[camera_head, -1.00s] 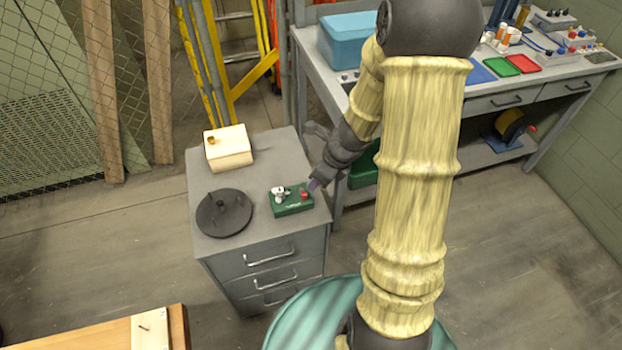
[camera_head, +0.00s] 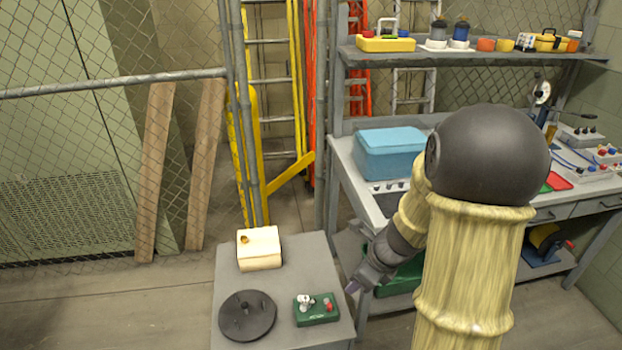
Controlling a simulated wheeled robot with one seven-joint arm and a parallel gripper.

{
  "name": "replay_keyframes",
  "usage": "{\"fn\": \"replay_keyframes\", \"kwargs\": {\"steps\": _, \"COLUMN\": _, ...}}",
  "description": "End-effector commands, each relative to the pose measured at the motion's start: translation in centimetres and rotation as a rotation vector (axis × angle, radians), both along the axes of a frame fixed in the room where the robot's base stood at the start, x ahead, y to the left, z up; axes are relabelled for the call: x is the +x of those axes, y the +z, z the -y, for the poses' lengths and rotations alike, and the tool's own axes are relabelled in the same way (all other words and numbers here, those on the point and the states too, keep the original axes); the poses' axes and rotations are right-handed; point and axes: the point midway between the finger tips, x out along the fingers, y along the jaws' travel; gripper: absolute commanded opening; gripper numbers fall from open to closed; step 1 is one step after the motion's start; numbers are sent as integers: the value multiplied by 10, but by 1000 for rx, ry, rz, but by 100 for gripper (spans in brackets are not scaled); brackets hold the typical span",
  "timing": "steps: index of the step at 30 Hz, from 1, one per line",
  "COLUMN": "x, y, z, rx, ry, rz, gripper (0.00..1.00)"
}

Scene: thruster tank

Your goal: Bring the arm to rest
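My arm stands in the right half of the head view, its upper link upright and its forearm folded down behind it to the left. My gripper (camera_head: 354,286) points down and left, just past the right edge of the grey drawer cabinet (camera_head: 228,292). It is small and partly dark here, and I cannot make out whether its fingers are apart. A green box with a red knob and a white fitting (camera_head: 316,318) sits on the cabinet top, left of the gripper and apart from it.
A cream box (camera_head: 259,251) and a dark round plate (camera_head: 247,315) share the cabinet top. A grey workbench (camera_head: 345,160) with a blue bin (camera_head: 390,150) and a loaded upper shelf (camera_head: 480,58) stands behind my arm. A chain-link fence and planks (camera_head: 160,170) are at left.

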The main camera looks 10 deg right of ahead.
Motion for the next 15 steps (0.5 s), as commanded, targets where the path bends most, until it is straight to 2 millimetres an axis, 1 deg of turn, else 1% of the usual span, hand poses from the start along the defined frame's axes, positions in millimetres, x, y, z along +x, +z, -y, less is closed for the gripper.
{"fn": "replay_keyframes", "kwargs": {"steps": 2, "x": -1, "y": 1, "z": -1, "rx": -8, "ry": 23, "rz": 4, "gripper": 37}}
{"fn": "replay_keyframes", "kwargs": {"steps": 4, "x": -4, "y": 5, "z": -4, "rx": -33, "ry": 88, "rz": 14, "gripper": 37}}
{"fn": "replay_keyframes", "kwargs": {"steps": 5, "x": -6, "y": 7, "z": -6, "rx": -50, "ry": 135, "rz": 21, "gripper": 37}}
{"fn": "replay_keyframes", "kwargs": {"steps": 7, "x": -13, "y": 14, "z": -13, "rx": -105, "ry": 284, "rz": 45, "gripper": 37}}
{"fn": "replay_keyframes", "kwargs": {"steps": 8, "x": -18, "y": 17, "z": -16, "rx": -133, "ry": 366, "rz": 57, "gripper": 37}}
{"fn": "replay_keyframes", "kwargs": {"steps": 11, "x": -33, "y": 30, "z": -26, "rx": -248, "ry": 695, "rz": 106, "gripper": 37}}
{"fn": "replay_keyframes", "kwargs": {"steps": 15, "x": -54, "y": 48, "z": -37, "rx": -413, "ry": 1193, "rz": 177, "gripper": 37}}
